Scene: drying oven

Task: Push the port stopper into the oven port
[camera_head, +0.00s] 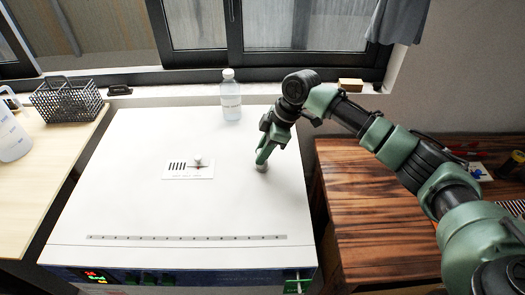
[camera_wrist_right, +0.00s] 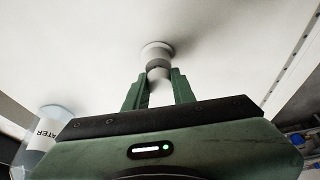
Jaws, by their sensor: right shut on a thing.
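The oven (camera_head: 110,200) has a broad white top and a control panel along its front edge. My right gripper (camera_head: 262,160) points down at the right part of that top. In the right wrist view, my right gripper's fingers (camera_wrist_right: 158,82) are shut on the narrow end of a pale round piece, the port stopper (camera_wrist_right: 157,72). A wider pale grey collar (camera_wrist_right: 157,50), apparently the oven port, shows just beyond the fingertips against the white top. The stopper looks in line with it; I cannot tell how deep it sits. My left gripper is not in view.
A water bottle (camera_head: 231,98) stands at the back of the oven top. A wire basket (camera_head: 66,103) is on the left table. A slotted strip (camera_head: 185,238) runs near the front.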

